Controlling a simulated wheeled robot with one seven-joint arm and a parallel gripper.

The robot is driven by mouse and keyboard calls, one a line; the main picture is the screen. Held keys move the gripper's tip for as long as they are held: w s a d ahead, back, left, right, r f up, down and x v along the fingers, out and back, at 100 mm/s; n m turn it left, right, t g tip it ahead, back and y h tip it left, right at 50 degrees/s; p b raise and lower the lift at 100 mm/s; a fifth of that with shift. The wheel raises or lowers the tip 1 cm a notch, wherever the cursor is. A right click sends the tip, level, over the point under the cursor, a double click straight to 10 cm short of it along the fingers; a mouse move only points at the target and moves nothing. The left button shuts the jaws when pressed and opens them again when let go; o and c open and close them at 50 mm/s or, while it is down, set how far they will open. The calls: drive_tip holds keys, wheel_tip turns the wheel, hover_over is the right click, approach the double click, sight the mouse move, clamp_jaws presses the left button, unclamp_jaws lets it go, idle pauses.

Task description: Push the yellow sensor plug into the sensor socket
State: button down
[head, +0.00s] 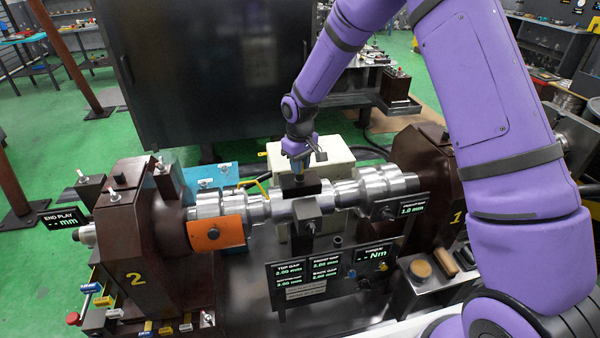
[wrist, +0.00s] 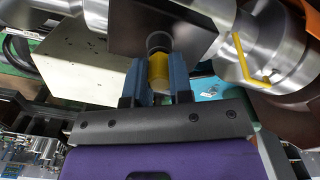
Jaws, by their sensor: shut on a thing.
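My gripper (wrist: 160,84) is shut on the yellow sensor plug (wrist: 158,68), which sits between its two blue fingers in the wrist view. A dark round part (wrist: 158,41) is at the plug's far end, against or very close to a black block (wrist: 165,22). I cannot tell whether this round part is the plug's nose or the sensor socket's rim, nor how deep the plug is. In the head view my gripper (head: 297,164) points down just above the black block (head: 298,187) on the shaft. The socket opening is hidden.
The silver shaft (head: 258,210) runs between two dark brown housings, the left one marked 2 (head: 140,240). A bent yellow rod (wrist: 248,62) stands beside the block. A pale box (head: 335,155) is behind the shaft. Gap display panels (head: 310,268) hang in front, and an orange block (head: 216,233) is at left.

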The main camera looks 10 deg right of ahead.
drive_tip(key=c, duration=0.9)
unclamp_jaws()
drive_tip(key=shift+c, duration=0.2)
drive_tip(key=shift+r, duration=0.1)
drive_tip(key=s+d+r+m+t, duration=0.1)
drive_tip(key=s+d+r, duration=0.15)
drive_tip(key=r, duration=0.85)
drive_tip(key=s+d+r, duration=0.2)
drive_tip(key=s+r, duration=0.2)
drive_tip(key=r, duration=0.6)
drive_tip(key=s+d+r+m+t, duration=0.1)
drive_tip(key=s+d+r, duration=0.25)
drive_tip(key=s, duration=0.35)
drive_tip(key=s+d+r+m+t, duration=0.1)
drive_tip(key=s+d+r, duration=0.1)
drive_tip(key=s+r, duration=0.35)
drive_tip(key=s+d+r+m+t, duration=0.1)
drive_tip(key=s+d+r+m, duration=0.15)
drive_tip(key=s, duration=0.55)
drive_tip(key=s+d+t, duration=0.1)
drive_tip(key=s+d, duration=0.1)
drive_tip(key=s, duration=0.8)
drive_tip(key=shift+f, duration=0.15)
